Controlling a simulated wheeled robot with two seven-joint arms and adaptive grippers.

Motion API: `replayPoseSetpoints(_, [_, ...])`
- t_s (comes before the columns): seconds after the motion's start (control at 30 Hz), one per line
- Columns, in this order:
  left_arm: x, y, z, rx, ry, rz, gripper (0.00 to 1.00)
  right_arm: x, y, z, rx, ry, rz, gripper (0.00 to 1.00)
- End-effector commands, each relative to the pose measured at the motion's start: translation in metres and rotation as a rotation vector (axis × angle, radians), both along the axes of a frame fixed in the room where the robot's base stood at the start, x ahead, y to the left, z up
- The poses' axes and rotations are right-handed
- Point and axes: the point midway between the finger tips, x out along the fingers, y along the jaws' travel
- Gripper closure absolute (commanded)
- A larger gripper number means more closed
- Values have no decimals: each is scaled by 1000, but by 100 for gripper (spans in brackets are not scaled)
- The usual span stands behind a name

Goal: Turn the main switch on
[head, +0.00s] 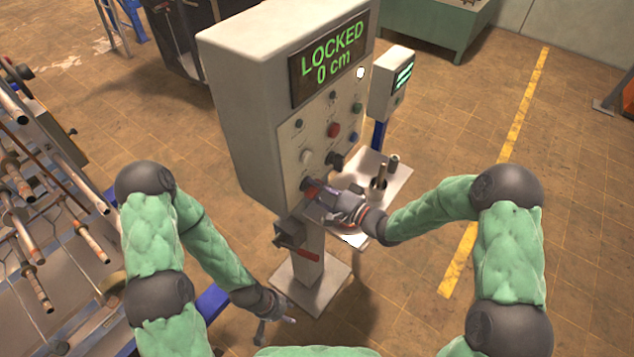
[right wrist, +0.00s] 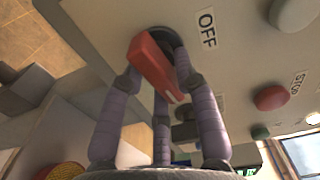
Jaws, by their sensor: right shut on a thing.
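The grey control cabinet (head: 250,110) stands on a post, its display (head: 333,62) reading "LOCKED 0 cm". The main switch, a red handle on a dark round base (right wrist: 150,62), sits low on the panel beside an "OFF" label (right wrist: 207,30); it also shows in the head view (head: 309,187). My right gripper (right wrist: 160,85) is shut on the red handle, with its purple-grey fingers around it; in the head view it (head: 322,196) partly hides the switch. My left gripper (head: 284,316) hangs low, left of the post's base, away from the panel; its opening is unclear.
Several knobs and buttons sit above the switch, including a red stop button (head: 333,130). A small box with a red lever (head: 302,255) is on the post. A side table (head: 392,190) with metal parts stands right of the cabinet. A rack of rods (head: 30,190) stands left.

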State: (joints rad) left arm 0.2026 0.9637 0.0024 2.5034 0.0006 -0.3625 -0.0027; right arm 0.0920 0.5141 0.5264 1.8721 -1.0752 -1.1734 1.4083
Motion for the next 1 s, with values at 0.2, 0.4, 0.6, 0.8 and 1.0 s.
replayPoseSetpoints(0.2, [0,0,10,0,0,0,60,1,-1,1,64,87,-4,100])
replayPoseSetpoints(0.4, [0,0,13,0,0,0,60,1,-1,0,95,129,-4,100])
replayPoseSetpoints(0.6, [0,0,14,0,0,0,60,1,-1,-1,104,141,-4,100])
replayPoseSetpoints(0.8, [0,0,14,0,0,0,60,1,-1,-1,105,142,-4,100])
replayPoseSetpoints(1.0, [0,0,14,0,0,0,60,1,-1,-1,104,141,-4,51])
